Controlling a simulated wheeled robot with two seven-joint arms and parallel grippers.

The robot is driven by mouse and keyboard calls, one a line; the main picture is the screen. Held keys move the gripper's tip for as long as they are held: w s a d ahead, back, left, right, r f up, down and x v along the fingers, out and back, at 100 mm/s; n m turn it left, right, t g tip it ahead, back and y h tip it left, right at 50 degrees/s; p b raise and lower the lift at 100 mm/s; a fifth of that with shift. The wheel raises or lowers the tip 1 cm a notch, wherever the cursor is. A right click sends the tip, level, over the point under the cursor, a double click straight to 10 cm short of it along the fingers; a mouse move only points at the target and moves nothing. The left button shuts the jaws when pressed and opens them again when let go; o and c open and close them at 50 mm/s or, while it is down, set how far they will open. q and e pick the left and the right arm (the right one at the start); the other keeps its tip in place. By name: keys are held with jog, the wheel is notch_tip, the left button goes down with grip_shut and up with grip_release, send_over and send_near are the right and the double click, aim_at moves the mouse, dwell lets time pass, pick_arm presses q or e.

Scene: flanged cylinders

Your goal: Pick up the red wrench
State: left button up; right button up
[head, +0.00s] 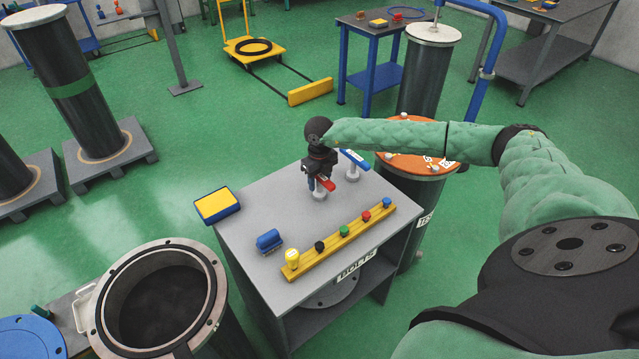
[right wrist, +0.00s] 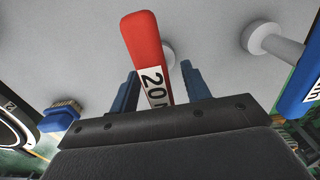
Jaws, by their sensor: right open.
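The red wrench (head: 327,184) is at the back of the grey bolts table, by a white stand (head: 319,195). Its red handle (right wrist: 143,40), with a white label reading "20", shows large in the right wrist view. My right gripper (head: 317,181) is just above the table at the wrench. Its blue fingers (right wrist: 160,82) are open, one on each side of the labelled part of the handle, with gaps visible. The wrench's other end is hidden by the gripper body. My left gripper is out of view.
A blue wrench (head: 354,159) on another white stand is close on the right. A yellow rack (head: 330,245) with several coloured bolts lies along the front of the table. A blue brush (head: 270,241) and a yellow-topped blue box (head: 217,205) are at left.

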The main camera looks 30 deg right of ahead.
jog(key=shift+f, duration=0.3)
grip_shut()
jog(key=shift+r, duration=0.15)
